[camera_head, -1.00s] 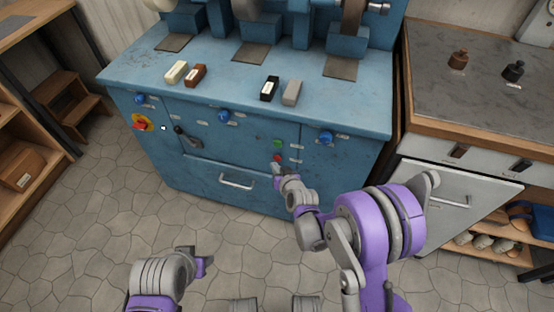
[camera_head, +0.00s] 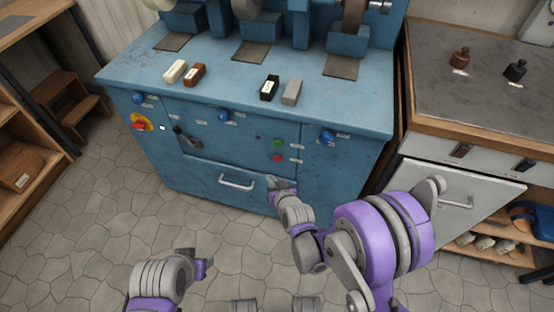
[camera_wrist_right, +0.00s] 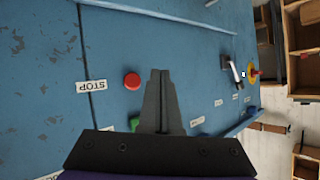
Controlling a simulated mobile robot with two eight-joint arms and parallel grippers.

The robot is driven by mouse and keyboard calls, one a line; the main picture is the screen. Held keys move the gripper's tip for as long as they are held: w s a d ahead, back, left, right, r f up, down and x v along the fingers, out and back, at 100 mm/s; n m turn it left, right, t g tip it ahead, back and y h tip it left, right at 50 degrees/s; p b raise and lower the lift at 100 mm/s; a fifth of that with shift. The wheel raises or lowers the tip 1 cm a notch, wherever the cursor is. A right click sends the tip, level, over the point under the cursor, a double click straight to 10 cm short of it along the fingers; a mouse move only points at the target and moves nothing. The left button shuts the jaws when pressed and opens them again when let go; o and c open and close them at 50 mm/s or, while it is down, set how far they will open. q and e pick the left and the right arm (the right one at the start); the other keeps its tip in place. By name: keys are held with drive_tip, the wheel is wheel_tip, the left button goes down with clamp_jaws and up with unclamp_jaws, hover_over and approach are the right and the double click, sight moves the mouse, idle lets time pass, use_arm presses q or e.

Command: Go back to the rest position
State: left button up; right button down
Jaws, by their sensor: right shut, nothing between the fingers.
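My right gripper (camera_head: 281,184) is in front of the blue machine cabinet (camera_head: 230,160), below its green button (camera_head: 277,143) and red button (camera_head: 277,158). In the right wrist view my right gripper (camera_wrist_right: 160,80) has its fingers together with nothing between them. The red button (camera_wrist_right: 132,81), labelled STOP, shows just left of the fingers there, and the green button is partly hidden by the gripper. My left gripper (camera_head: 204,263) is low at the left over the floor; it is too small to tell whether it is open or shut.
On the cabinet top lie several small blocks, among them a black one (camera_head: 269,88) and a cream one (camera_head: 175,71). A drawer handle (camera_head: 236,182) sticks out of the front. A grey-topped bench (camera_head: 440,100) stands at right, wooden shelves (camera_head: 20,165) at left. The tiled floor (camera_head: 90,230) is clear.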

idle(0.8)
drive_tip(key=s+d+r+g+h, duration=0.2)
drive_tip(key=s+d+r+g, duration=0.1)
drive_tip(key=s+d+r, duration=0.65)
drive_tip(key=s+d+r+m+g+h, duration=0.15)
drive_tip(key=s+d, duration=0.25)
drive_tip(key=s, duration=0.5)
drive_tip(key=s+d+g+h, duration=0.1)
drive_tip(key=s+d+g, duration=0.25)
drive_tip(key=s, duration=0.65)
use_arm(q)
wheel_tip(320, 180, up, 20)
drive_tip(key=w+p, duration=0.2)
drive_tip(key=p, duration=1.5)
drive_tip(key=shift+t+p, duration=0.4)
use_arm(e)
wheel_tip(320, 180, up, 20)
drive_tip(key=w+t, duration=0.1)
drive_tip(key=shift+w+d+t, duration=0.35)
drive_tip(key=shift+w+t, duration=0.05)
